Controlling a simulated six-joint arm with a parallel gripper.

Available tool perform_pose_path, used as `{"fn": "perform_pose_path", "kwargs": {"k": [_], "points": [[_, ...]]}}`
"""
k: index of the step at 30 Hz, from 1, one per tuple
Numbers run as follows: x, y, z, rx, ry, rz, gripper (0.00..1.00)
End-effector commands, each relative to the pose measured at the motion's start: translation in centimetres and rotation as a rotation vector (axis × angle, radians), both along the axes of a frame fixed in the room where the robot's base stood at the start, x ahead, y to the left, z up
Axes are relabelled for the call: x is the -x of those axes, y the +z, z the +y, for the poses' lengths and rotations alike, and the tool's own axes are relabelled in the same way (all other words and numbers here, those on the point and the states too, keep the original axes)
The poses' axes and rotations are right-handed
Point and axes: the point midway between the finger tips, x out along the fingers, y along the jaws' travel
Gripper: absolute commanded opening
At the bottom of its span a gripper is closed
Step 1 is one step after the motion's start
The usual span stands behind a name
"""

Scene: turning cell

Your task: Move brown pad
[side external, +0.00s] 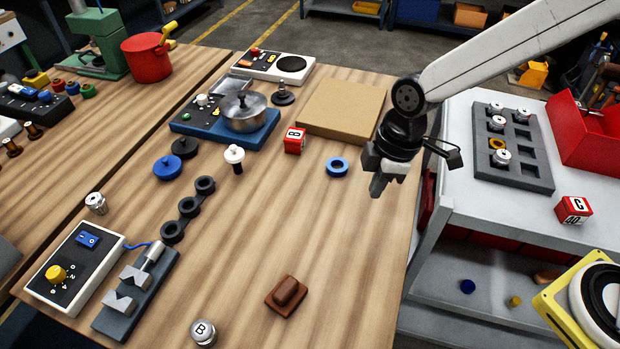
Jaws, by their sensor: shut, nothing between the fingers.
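The brown pad (286,296) lies flat on the wooden table near its front edge. It is a reddish-brown block with a raised grip on top. My gripper (376,192) hangs above the right side of the table, up and to the right of the pad and well apart from it. The gripper's fingers are shut, with nothing between them.
A blue ring (337,167) and a red block (295,140) lie left of my gripper. A steel cylinder marked B (203,332) stands left of the pad. A grey V-block fixture (137,292) is farther left. The wood around the pad is clear.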

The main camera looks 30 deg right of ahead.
Motion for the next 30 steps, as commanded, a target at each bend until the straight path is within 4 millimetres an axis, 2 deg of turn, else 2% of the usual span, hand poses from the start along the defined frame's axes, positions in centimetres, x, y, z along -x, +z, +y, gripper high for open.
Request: {"fn": "perform_pose_path", "kwargs": {"k": [1,8,12,15,18,21,30], "points": [[0.1,-0.1,2.0,-0.007,0.097,0.005,0.00],[1.6,-0.4,10.3,-0.052,0.530,0.015,0.00],[3.4,-0.7,15.2,-0.092,0.791,0.018,0.00],[4.9,-0.9,18.2,-0.122,0.954,0.017,0.00],[6.3,-1.0,20.3,-0.148,1.079,0.015,0.00],[7.1,-1.1,21.7,-0.166,1.160,0.013,0.00],[7.6,-1.1,22.4,-0.178,1.206,0.011,0.00]]}}
